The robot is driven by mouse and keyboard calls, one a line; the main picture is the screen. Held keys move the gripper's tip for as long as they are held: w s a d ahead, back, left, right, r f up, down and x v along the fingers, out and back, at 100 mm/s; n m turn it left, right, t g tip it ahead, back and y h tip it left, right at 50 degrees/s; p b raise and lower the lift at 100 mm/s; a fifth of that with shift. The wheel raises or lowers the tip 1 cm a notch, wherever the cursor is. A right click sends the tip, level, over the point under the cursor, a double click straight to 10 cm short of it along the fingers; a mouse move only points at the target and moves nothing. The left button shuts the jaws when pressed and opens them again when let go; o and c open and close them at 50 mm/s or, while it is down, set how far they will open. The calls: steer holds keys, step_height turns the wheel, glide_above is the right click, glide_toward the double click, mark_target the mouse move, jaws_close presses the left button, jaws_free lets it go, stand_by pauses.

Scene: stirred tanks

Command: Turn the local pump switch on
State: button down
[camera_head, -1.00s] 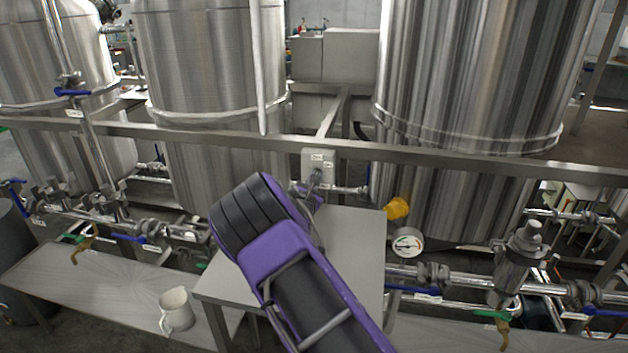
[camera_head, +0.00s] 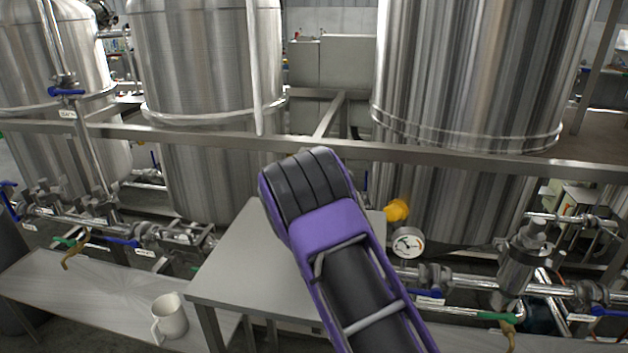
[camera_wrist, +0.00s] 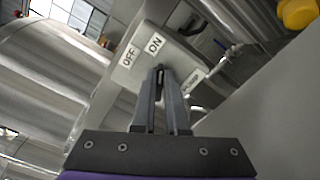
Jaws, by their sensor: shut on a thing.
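The local pump switch is a pale grey box (camera_wrist: 130,78) with OFF and ON labels, in the upper middle of the wrist view. My gripper (camera_wrist: 160,72) is at the face of the box, just below the ON label. Its fingers are close together and shut on the switch's small dark knob (camera_wrist: 160,68), which the fingertips mostly hide. I cannot tell exactly which label the knob points to. In the head view my purple and black arm hides the switch box and the gripper.
A steel table (camera_head: 235,262) stands below my arm, with a white jug (camera_head: 169,317) to its left. A pressure gauge (camera_head: 408,243) and a yellow part (camera_head: 397,209) are to the right. A horizontal steel rail (camera_head: 220,139) runs before the large tanks.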

stand_by(0.4)
steer(key=c, duration=0.9)
jaws_free()
steer(key=shift+c, duration=0.2)
steer(key=shift+s, duration=0.1)
steer(key=s+a, duration=0.3)
steer(key=s, duration=1.4)
steer(key=shift+a+p, duration=0.15)
steer(key=shift+p, duration=0.2)
